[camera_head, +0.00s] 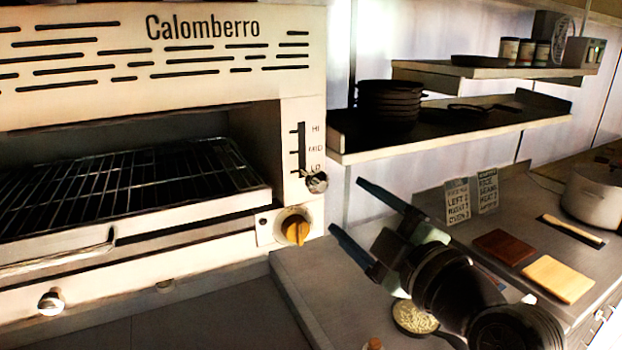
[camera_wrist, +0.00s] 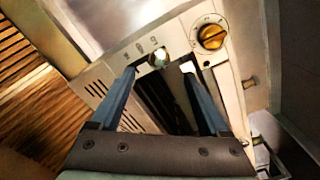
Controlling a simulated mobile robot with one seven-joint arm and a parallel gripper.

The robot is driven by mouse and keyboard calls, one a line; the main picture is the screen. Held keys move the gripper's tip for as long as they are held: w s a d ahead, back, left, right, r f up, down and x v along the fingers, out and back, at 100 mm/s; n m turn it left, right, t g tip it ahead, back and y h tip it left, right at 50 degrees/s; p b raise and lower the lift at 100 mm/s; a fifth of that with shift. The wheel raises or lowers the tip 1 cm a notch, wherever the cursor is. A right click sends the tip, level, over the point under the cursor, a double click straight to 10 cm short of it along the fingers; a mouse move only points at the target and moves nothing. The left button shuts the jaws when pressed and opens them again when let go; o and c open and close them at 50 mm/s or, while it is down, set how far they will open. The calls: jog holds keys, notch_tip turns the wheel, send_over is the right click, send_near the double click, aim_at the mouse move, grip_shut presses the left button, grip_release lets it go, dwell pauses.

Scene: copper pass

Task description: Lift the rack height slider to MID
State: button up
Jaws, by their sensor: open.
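The rack height slider knob (camera_head: 316,182) is a round metal knob at the bottom of its notched slot, beside the LO mark on the broiler's right front panel. The MID mark (camera_head: 315,149) is above it. My gripper (camera_head: 346,206) is open and empty, its two fingers pointing left toward the panel, to the right of the slider knob. In the wrist view the slider knob (camera_wrist: 158,61) appears just beyond and between the fingertips (camera_wrist: 158,70). The gap left to the knob cannot be judged exactly. The rack (camera_head: 130,180) sits inside the broiler.
A yellow rotary knob (camera_head: 296,229) is just below the slider. A counter (camera_head: 320,285) lies below, with a pan (camera_head: 414,317), boards (camera_head: 558,279) and a pot (camera_head: 592,200).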

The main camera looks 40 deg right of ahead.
aim_at(312, 177)
jog(key=p+x, duration=0.1)
jog(key=x, duration=0.2)
jog(key=p+x, duration=0.2)
jog(key=x, duration=0.2)
jog(key=p+x, duration=0.2)
jog(key=x, duration=0.1)
jog(key=shift+w+a+r, duration=0.3)
jog(key=shift+w, duration=0.2)
jog(key=shift+w+d+f, duration=0.15)
jog(key=shift+w+d, duration=0.1)
jog(key=shift+w, duration=0.4)
grip_shut()
